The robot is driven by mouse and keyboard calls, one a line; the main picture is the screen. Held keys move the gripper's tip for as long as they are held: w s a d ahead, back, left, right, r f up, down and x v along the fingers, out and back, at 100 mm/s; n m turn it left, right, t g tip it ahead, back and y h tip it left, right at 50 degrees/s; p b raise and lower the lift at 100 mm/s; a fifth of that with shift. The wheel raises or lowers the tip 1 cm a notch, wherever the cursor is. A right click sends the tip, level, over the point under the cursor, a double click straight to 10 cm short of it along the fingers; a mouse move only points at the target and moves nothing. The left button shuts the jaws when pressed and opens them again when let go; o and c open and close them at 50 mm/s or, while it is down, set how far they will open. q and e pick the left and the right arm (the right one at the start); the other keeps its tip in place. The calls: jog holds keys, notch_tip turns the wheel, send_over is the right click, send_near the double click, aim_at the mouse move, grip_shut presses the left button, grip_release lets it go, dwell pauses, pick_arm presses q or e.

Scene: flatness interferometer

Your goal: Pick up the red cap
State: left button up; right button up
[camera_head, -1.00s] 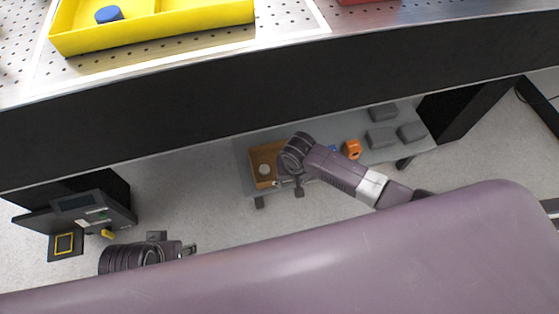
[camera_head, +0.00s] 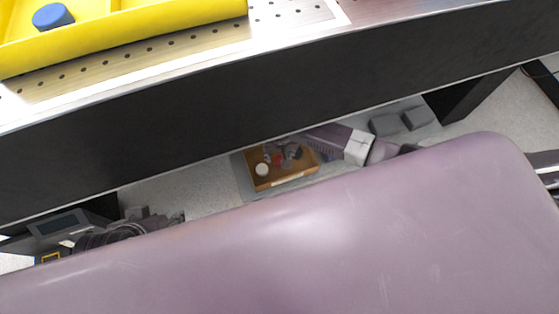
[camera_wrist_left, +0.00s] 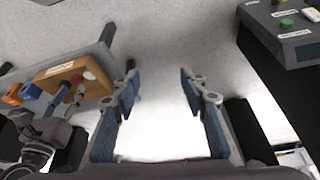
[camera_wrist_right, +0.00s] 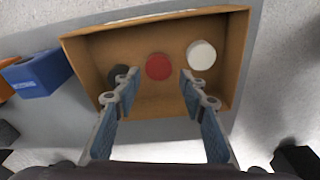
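The red cap (camera_wrist_right: 158,66) lies in a wooden box (camera_wrist_right: 242,50), between a black cap (camera_wrist_right: 119,74) and a white cap (camera_wrist_right: 201,55) in the right wrist view. My right gripper (camera_wrist_right: 157,80) is open above the box, its fingers on either side of the red cap's near edge and nothing between them. In the head view the red cap (camera_head: 278,160) is small and partly crowded by my right gripper (camera_head: 290,155). My left gripper (camera_wrist_left: 160,85) is open and empty over bare floor, away from the box.
A blue bin (camera_wrist_right: 38,73) stands left of the box in the right wrist view. Grey blocks (camera_head: 418,117) lie on the low shelf. The dark table edge (camera_head: 300,95) overhangs the shelf. A control box with buttons (camera_wrist_left: 285,30) is near my left gripper.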

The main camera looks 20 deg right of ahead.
aim_at(280, 159)
jog(key=f+b, duration=0.1)
jog(key=f, duration=0.2)
jog(key=shift+w+d+f+b, duration=0.15)
jog(key=shift+w+f+b, duration=0.05)
jog(key=shift+f+b, duration=0.2)
pick_arm(q)
jog(key=w+d+r+t, duration=0.1)
jog(key=w+r+t, duration=0.1)
jog(key=w, duration=0.3)
jog(key=w+d+r+t+h, duration=0.1)
jog(key=w+d+r+t, duration=0.1)
jog(key=w+r+t, duration=0.1)
jog(key=shift+w+d+r+t, duration=0.3)
jog(key=shift+w+r, duration=0.2)
jog(key=shift+w, duration=0.85)
pick_arm(e)
jog(key=c, duration=0.5)
